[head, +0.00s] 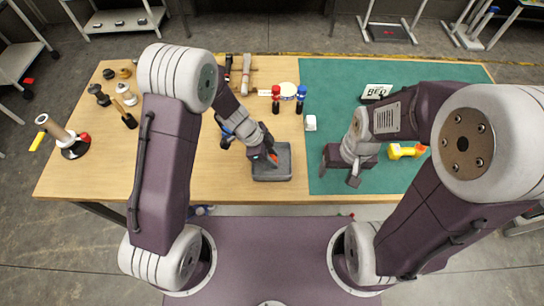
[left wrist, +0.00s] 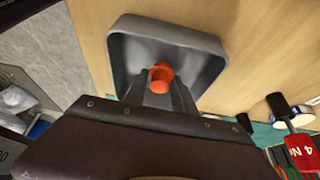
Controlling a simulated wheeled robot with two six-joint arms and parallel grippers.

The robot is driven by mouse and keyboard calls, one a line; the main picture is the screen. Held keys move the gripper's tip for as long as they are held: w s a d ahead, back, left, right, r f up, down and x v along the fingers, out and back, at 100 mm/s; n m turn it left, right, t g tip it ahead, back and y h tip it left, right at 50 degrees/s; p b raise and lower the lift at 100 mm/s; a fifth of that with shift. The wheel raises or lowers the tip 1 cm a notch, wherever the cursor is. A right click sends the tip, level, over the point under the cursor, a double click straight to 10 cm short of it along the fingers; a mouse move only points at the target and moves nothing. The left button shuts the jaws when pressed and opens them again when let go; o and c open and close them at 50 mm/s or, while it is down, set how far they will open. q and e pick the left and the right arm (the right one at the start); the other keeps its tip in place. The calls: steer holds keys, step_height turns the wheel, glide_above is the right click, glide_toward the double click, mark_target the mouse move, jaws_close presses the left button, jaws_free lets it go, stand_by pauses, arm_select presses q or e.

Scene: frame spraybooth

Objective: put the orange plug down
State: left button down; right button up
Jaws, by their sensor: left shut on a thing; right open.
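My left gripper (head: 272,160) is at the dark grey tray (head: 272,178) near the table's front edge. In the left wrist view my left gripper (left wrist: 160,92) is shut on the orange plug (left wrist: 162,74), and the plug shows between the fingertips. The tray also shows in the left wrist view (left wrist: 205,45), behind the plug. I cannot tell whether the plug touches the tray floor. Only a bit of the orange plug (head: 273,155) shows in the head view. My right gripper (head: 340,178) is open and empty above the green mat.
The green mat (head: 440,80) covers the table's right side, with a yellow-orange tool (head: 407,151) on it. Several small items lie at the left. The wood front left of the tray (head: 220,185) is clear.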

arm_select(q)
steer(key=shift+s+f+b, duration=0.1)
steer(key=shift+f+b, duration=0.05)
steer(key=shift+b, duration=0.15)
steer(key=c, duration=1)
jaws_free()
steer(key=shift+r+p, duration=0.35)
steer(key=shift+p, duration=0.1)
steer(key=v, duration=1.1)
steer(key=shift+a+r, duration=0.25)
steer(key=shift+r, duration=0.1)
